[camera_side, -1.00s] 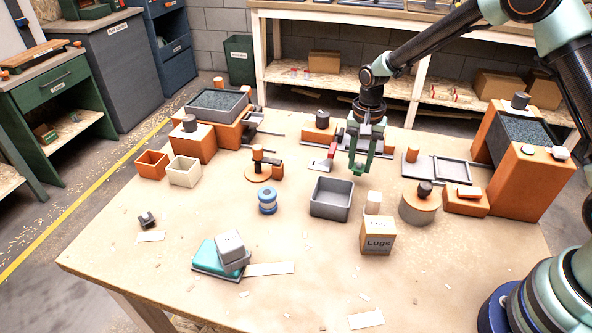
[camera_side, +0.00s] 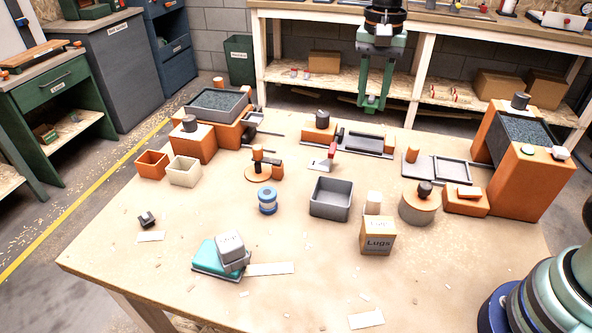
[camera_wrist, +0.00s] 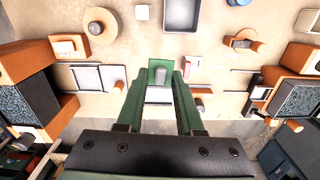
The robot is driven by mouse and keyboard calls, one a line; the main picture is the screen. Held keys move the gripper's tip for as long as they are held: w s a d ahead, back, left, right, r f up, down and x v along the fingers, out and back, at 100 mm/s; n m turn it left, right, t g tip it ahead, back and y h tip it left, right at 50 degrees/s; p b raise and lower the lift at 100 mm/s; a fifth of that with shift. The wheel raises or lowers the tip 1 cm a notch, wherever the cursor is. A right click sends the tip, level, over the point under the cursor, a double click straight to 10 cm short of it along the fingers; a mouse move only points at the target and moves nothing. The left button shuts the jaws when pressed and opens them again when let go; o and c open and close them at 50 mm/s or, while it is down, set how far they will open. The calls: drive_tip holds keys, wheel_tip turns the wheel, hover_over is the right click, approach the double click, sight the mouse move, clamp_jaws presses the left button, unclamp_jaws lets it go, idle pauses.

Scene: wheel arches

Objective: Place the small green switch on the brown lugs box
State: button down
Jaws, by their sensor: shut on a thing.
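The brown Lugs box (camera_side: 378,240) stands near the front right of the table in the side view, with a white block (camera_side: 373,203) just behind it. My gripper (camera_side: 372,108) is raised high beyond the table's back edge, well away from the box. In the wrist view my gripper (camera_wrist: 161,82) is shut on the small green switch (camera_wrist: 153,66), a green piece with a grey part at its middle. In the side view the switch is hard to tell from my green fingers. The Lugs box does not show in the wrist view.
A grey open bin (camera_side: 331,212) sits left of the box. A tall orange fixture (camera_side: 535,185) is at far right. The table's front middle is mostly clear.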

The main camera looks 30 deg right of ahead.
drive_tip(key=s+a+r, duration=0.4)
drive_tip(key=s, duration=0.3)
hover_over(380, 221)
drive_tip(key=shift+n, duration=0.4)
wheel_tip(380, 221, down, 19)
drive_tip(key=shift+r, duration=0.1)
drive_tip(key=shift+f, duration=0.25)
drive_tip(key=c, duration=0.5)
unclamp_jaws()
drive_tip(key=shift+c, duration=0.2)
drive_tip(key=shift+r, duration=0.1)
wheel_tip(380, 221, up, 12)
drive_tip(key=s+d+r+n+t, duration=0.1)
drive_tip(key=d+r+n+t, duration=0.4)
drive_tip(key=d+n, duration=0.4)
drive_tip(key=shift+d+r+t, duration=0.3)
drive_tip(key=shift+d+r, duration=0.05)
drive_tip(key=shift+d, duration=0.25)
